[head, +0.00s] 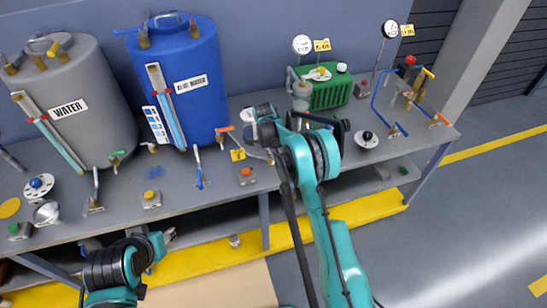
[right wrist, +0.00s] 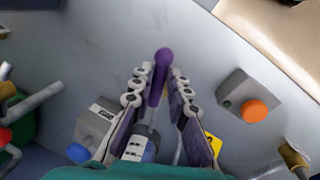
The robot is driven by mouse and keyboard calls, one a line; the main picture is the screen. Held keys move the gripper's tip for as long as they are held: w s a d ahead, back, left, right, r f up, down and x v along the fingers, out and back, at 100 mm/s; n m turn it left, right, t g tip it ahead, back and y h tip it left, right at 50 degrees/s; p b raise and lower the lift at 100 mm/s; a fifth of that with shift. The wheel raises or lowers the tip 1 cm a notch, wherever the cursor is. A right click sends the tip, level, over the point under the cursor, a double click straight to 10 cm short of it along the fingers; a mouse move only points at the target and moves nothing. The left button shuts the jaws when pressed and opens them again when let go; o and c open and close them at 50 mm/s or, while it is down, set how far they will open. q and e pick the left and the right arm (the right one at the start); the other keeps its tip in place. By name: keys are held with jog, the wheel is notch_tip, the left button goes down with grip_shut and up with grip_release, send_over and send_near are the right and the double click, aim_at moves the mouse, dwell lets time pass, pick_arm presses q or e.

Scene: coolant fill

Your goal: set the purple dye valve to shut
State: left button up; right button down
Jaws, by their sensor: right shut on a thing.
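The purple dye valve's handle (right wrist: 158,76) shows in the right wrist view as a purple lever with a rounded end, pointing up the picture between my right fingers. My right gripper (right wrist: 160,88) is shut on this handle, one finger on each side. The valve's body is mostly hidden behind the fingers. In the head view my right gripper (head: 268,126) is over the bench right of the blue tank, and my own arm hides the purple handle. My left gripper (head: 168,237) is low in front of the bench, away from the valve; its jaw opening is too small to judge.
A grey water tank (head: 75,105) and a blue tank (head: 180,75) stand at the back. A green unit (head: 328,90) stands further right.

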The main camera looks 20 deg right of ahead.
jog(key=n, duration=0.1)
jog(key=n+b, duration=0.1)
jog(key=d+n, duration=0.1)
jog(key=shift+w+d+f+n+t+b, duration=0.1)
jog(key=shift+w+n+t+b, duration=0.2)
jog(key=shift+n+b, duration=0.1)
jog(key=n, duration=0.1)
jog(key=n+b, duration=0.1)
jog(key=d+n, duration=0.1)
jog(key=shift+w+n+y, duration=0.3)
jog(key=shift+w+y, duration=0.05)
jog(key=shift+y, duration=0.05)
jog(key=n, duration=0.2)
jog(key=w+n+b, duration=0.1)
jog(key=shift+d+n+t+y, duration=0.3)
jog(key=shift+t, duration=0.1)
jog(key=shift+w+d+n+y+b, duration=0.1)
jog(key=shift+w+n+y+b, duration=0.15)
jog(key=shift+n, duration=0.6)
jog(key=shift+w+n+y+b, duration=0.15)
jog(key=shift+w+n, duration=0.15)
jog(key=shift+n, duration=0.55)
jog(key=c, duration=1.5)
grip_release()
jog(key=shift+o, duration=0.2)
notch_tip(320, 180, up, 12)
jog(key=s, duration=0.2)
jog(key=shift+s, duration=0.15)
